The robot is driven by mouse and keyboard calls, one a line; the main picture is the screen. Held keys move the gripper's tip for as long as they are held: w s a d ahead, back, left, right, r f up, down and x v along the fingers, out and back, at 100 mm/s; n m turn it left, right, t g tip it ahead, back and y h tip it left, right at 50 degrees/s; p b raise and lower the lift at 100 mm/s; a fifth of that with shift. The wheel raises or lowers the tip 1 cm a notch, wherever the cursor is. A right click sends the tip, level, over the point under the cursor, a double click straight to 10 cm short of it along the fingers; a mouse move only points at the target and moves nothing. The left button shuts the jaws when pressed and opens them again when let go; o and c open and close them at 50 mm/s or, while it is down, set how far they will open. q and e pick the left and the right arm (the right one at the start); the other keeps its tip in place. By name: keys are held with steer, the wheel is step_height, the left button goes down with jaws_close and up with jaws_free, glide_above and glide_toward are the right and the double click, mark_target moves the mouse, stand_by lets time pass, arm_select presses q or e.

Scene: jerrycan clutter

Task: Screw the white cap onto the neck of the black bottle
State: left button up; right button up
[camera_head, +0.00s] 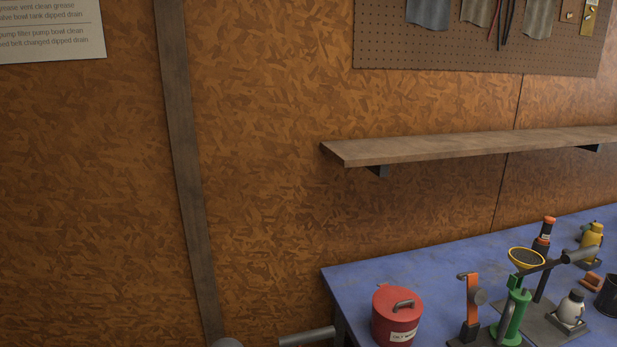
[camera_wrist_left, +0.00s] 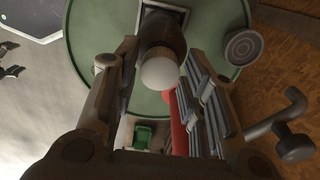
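In the left wrist view the two fingers of my left gripper (camera_wrist_left: 152,75) stand wide apart. A white rounded tip on a dark cylinder (camera_wrist_left: 158,72) shows between or beyond them; I cannot tell what it is or whether it touches a finger. No black bottle with an open neck and no loose white cap can be made out in either view. Neither gripper can be made out in the head view.
On the bench are a red can (camera_head: 397,316), an orange upright tool (camera_head: 470,305), a green pump-like thing (camera_head: 515,313), a yellow-rimmed funnel (camera_head: 526,259), a yellow bottle (camera_head: 591,236) and a black cup (camera_head: 608,296). A large round green surface (camera_wrist_left: 90,25) fills the wrist view's top.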

arm_select(q)
steer(key=c, duration=0.6)
steer(key=m, duration=0.2)
steer(key=shift+m+p, duration=0.3)
steer(key=shift+m, duration=1.3)
steer(key=shift+m, duration=0.3)
steer(key=m, duration=0.4)
steer(key=shift+m, duration=0.3)
steer(key=shift+m, duration=0.4)
steer(key=m, duration=0.4)
